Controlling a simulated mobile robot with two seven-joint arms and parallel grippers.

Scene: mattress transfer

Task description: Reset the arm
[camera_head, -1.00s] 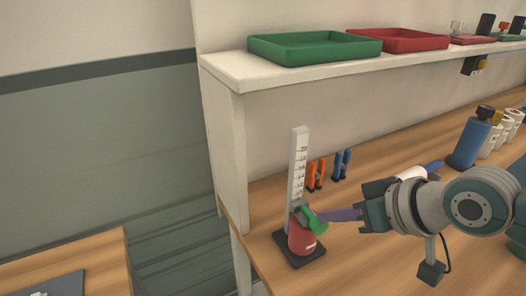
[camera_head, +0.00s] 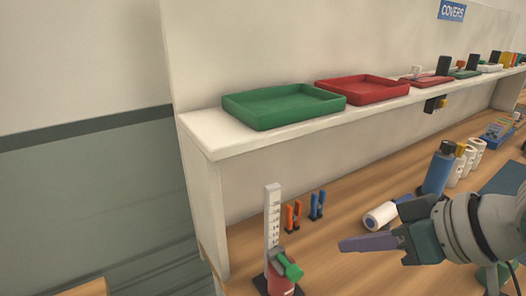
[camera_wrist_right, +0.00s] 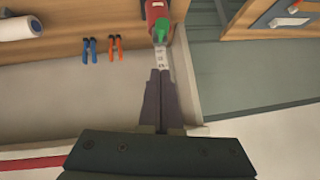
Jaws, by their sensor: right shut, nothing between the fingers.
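My right gripper (camera_head: 342,245) is shut and empty in the head view, with its purple-grey fingers pointing left above the wooden bench. The same gripper (camera_wrist_right: 161,72) shows in the right wrist view with its fingers together. A white measuring stand (camera_head: 272,215) with a scale, a green-handled clamp (camera_head: 290,267) and a red body stands to the left of the fingertips, apart from them in the head view. In the right wrist view the red body (camera_wrist_right: 156,14) and green handle (camera_wrist_right: 161,32) show beyond the fingertips. My left gripper is not in view.
A shelf (camera_head: 205,135) above the bench carries a green tray (camera_head: 285,122) and a red tray (camera_head: 360,99). Orange pliers (camera_head: 293,216) and blue pliers (camera_head: 317,205) stand behind the fingers.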

